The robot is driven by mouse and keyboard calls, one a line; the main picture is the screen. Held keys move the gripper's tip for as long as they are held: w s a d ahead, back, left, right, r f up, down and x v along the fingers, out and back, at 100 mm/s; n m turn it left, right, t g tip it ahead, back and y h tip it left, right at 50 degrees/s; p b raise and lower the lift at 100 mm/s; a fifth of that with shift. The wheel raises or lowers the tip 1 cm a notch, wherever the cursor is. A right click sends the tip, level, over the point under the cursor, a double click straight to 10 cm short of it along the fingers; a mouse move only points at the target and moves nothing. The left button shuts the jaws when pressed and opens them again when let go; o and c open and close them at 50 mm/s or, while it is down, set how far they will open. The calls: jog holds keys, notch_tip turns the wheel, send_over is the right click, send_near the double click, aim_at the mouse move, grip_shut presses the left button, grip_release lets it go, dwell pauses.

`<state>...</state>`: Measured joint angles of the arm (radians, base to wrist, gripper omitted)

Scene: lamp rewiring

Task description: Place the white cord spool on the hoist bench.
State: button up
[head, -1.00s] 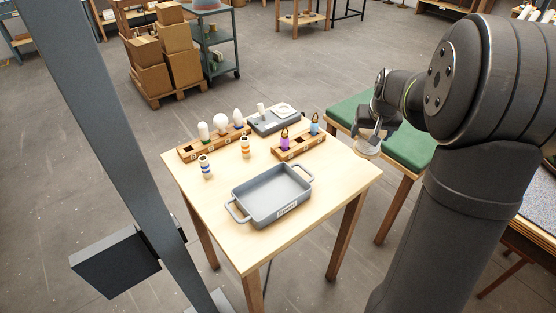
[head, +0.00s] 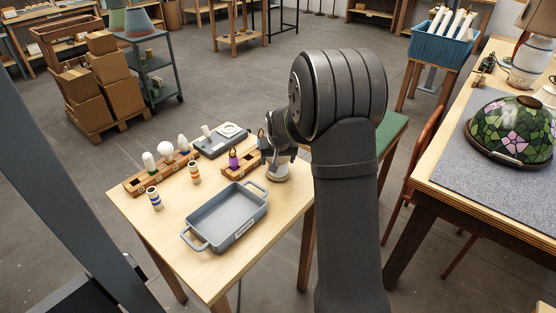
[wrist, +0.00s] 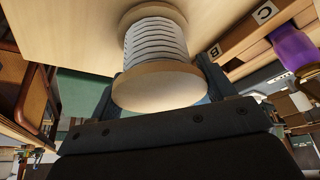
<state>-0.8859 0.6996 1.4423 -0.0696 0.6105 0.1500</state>
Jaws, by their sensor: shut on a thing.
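My gripper (head: 280,158) is shut on the white cord spool (wrist: 155,42), which has white cord wound between two pale wooden flanges. In the wrist view the spool sits between the two fingers, its round flange facing the camera. In the head view the spool (head: 278,174) shows small below the gripper, by the right side of the light wooden table (head: 270,250). I cannot tell whether it touches the tabletop. No label shows which surface is the hoist bench.
On the table are a grey tray (head: 226,218), a bulb rack (head: 160,178), two striped pieces and a rack with a purple item (head: 233,158). A green-topped bench (head: 392,130) stands behind my arm. At right, a worktable (head: 490,180) holds a stained-glass shade (head: 515,130).

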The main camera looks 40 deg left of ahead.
jog(key=shift+f, duration=0.25)
jog(key=shift+f, duration=0.1)
jog(key=shift+f, duration=0.1)
jog(key=o, duration=1.1)
jog(key=shift+o, duration=0.2)
jog(key=v, duration=1.2)
